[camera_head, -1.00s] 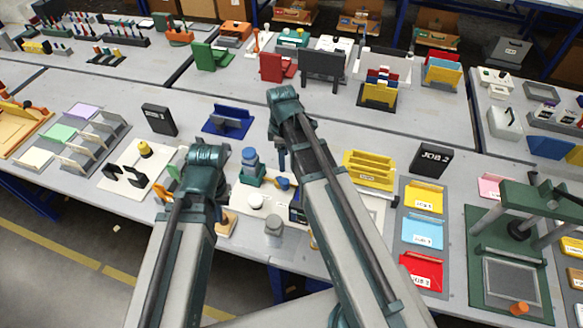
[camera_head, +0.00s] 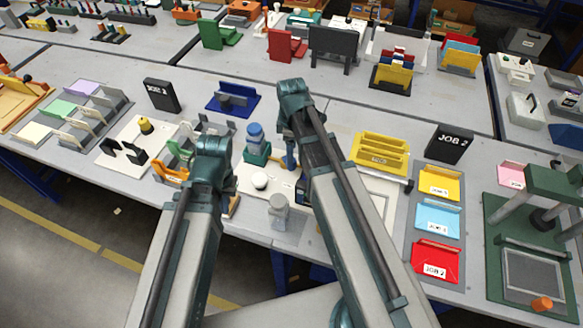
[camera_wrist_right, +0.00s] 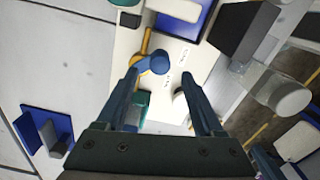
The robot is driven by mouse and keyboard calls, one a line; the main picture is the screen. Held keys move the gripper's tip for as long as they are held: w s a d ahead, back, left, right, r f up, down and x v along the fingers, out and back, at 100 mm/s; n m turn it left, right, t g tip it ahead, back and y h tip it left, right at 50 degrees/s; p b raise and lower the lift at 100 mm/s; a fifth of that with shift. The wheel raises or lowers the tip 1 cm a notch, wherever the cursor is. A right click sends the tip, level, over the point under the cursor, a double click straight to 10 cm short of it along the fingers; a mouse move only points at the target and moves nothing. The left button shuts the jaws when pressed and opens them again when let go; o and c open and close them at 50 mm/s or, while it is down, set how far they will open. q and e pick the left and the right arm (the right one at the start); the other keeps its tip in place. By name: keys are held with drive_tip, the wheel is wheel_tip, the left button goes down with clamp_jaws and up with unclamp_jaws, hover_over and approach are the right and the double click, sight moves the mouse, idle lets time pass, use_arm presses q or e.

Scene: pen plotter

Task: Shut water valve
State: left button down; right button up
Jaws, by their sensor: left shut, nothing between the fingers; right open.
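A blue round knob with a yellow lever (camera_wrist_right: 155,62), which looks like the valve, sits on a white board (camera_wrist_right: 125,60). My right gripper (camera_wrist_right: 160,76) is open, its fingertips around or just above the blue knob; contact cannot be told. In the head view my right gripper (camera_head: 292,158) hides the knob. My left gripper (camera_head: 211,150) is shut and empty, left of the board, its fingers mostly hidden by its own wrist.
A blue-topped bottle on a teal base (camera_head: 255,140) stands between the arms. A yellow rack (camera_head: 381,152) stands right of the right arm. A blue holder (camera_head: 233,98) is behind.

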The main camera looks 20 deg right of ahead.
use_arm(q)
wheel_tip(320, 180, down, 6)
drive_tip(key=b, duration=0.4)
drive_tip(key=shift+b, duration=0.4)
use_arm(e)
wheel_tip(320, 180, down, 6)
drive_tip(key=shift+r, duration=0.1)
use_arm(q)
drive_tip(key=shift+r, duration=0.1)
use_arm(e)
clamp_jaws()
